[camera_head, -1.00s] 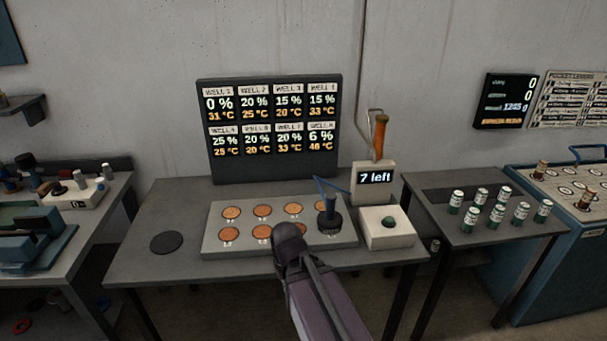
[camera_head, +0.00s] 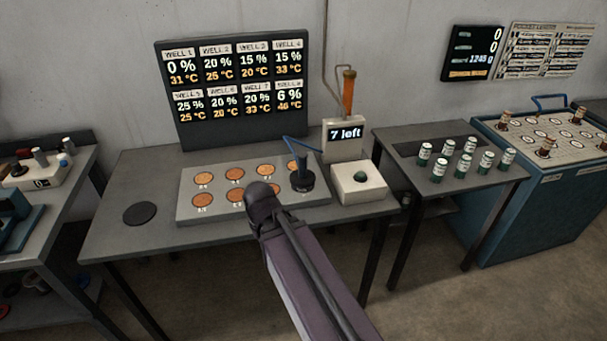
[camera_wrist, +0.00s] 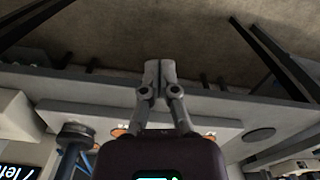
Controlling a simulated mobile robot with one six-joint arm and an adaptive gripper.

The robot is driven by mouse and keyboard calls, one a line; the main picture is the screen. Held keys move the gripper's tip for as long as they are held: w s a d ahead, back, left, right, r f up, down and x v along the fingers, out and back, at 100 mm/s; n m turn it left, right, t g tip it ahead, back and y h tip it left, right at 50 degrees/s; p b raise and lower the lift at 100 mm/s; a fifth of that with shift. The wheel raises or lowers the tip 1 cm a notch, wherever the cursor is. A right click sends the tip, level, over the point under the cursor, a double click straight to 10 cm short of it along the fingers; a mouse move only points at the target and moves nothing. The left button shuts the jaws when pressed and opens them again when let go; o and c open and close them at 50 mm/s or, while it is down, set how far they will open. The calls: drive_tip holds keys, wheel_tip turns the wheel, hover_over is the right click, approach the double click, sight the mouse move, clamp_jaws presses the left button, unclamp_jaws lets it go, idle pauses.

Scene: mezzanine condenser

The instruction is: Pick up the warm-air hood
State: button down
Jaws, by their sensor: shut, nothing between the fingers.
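The warm-air hood is most likely the dark round piece with an upright grip (camera_head: 303,180) and a blue hose. It stands at the right end of the grey well plate (camera_head: 186,208), over one or more wells. It also shows at the lower left of the wrist view (camera_wrist: 75,140). My gripper (camera_wrist: 160,72) is shut and empty, pointing past the plate towards the table's edge, apart from the hood. In the head view my arm reaches up to the plate's front, left of the hood, and the fingers cannot be made out there.
A black display board (camera_head: 230,95) stands behind the plate. A pale box with a green button (camera_head: 360,185) and a "7 left" sign (camera_head: 343,135) are close to the hood's right. A black disc (camera_head: 140,214) lies at left. Several vials stand on the right table (camera_head: 455,192).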

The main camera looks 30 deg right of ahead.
idle(0.4)
drive_tip(key=c, duration=0.6)
unclamp_jaws()
